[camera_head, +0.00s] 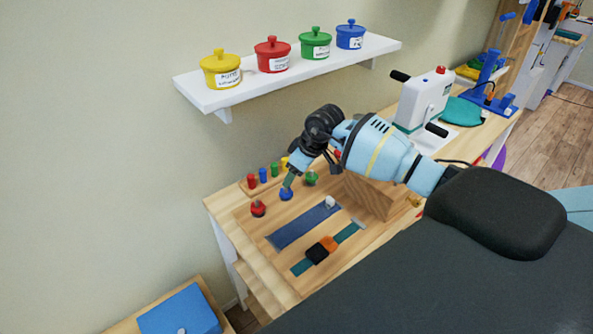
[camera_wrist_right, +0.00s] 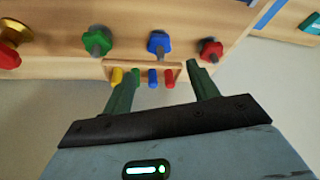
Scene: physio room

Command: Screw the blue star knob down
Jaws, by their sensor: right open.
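The blue star knob (camera_head: 286,194) sits on the wooden board between a red knob and a green knob. In the right wrist view the blue star knob (camera_wrist_right: 158,44) has a grey stem or bar in front of it and lies beyond my fingertips, roughly between their lines. My right gripper (camera_head: 290,179) hangs over the blue knob in the head view; its dark green fingers (camera_wrist_right: 162,72) are apart with nothing between them. Whether a finger touches the knob cannot be told. My left gripper is in neither view.
The red knob (camera_head: 258,209) and green knob (camera_head: 311,178) stand close on either side. A peg rack (camera_head: 264,183) with several coloured pegs lies behind. A blue strip (camera_head: 300,228) and a strap with black and orange blocks (camera_head: 322,250) lie in front. A shelf (camera_head: 290,75) holds several pots.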

